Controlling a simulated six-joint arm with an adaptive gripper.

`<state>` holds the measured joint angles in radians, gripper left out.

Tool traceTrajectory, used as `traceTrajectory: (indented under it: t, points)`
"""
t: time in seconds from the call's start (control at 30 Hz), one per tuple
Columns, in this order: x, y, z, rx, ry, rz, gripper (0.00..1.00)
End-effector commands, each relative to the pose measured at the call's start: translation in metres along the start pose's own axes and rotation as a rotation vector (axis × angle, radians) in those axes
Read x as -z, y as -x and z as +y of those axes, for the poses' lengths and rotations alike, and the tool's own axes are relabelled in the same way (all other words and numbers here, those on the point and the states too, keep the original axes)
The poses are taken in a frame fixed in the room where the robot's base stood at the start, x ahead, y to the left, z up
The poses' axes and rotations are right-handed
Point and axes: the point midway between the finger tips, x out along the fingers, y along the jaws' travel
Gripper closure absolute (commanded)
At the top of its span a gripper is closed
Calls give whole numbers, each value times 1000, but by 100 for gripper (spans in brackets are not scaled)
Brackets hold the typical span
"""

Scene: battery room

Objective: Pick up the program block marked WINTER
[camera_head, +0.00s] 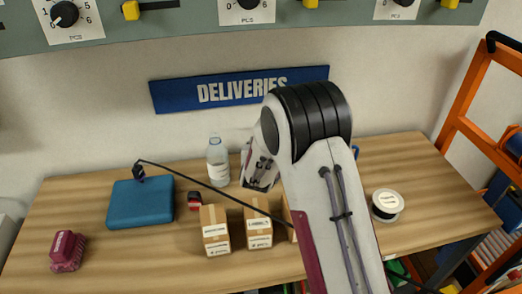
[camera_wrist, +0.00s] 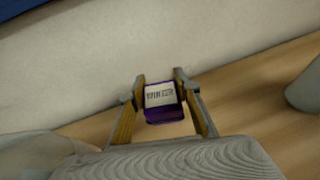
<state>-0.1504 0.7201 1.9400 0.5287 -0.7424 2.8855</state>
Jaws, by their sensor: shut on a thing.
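A small purple block (camera_wrist: 163,114) with a white label on top sits between the fingertips of my gripper (camera_wrist: 161,97) in the wrist view. The label's dark print appears to read WINTER, though it is blurred. My gripper is shut on this block, with one finger on each side. In the head view my arm hides the gripper and the block.
On the table (camera_head: 120,255) are a teal case (camera_head: 140,203), a maroon object (camera_head: 67,250), a clear bottle (camera_head: 217,162), cardboard boxes (camera_head: 215,229) and a white spool (camera_head: 387,204). A black cable (camera_head: 200,183) crosses above. A DELIVERIES sign (camera_head: 200,93) hangs behind; an orange rack (camera_head: 465,100) stands right.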

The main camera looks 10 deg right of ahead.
Motion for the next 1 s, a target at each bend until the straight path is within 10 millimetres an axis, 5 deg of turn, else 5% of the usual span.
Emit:
traceTrajectory:
  t: [0.4, 1.0]
  points:
    - [-42, 17, 0, 0, -1, -2, 91]
    - [-48, 20, 0, -1, 0, -1, 91]
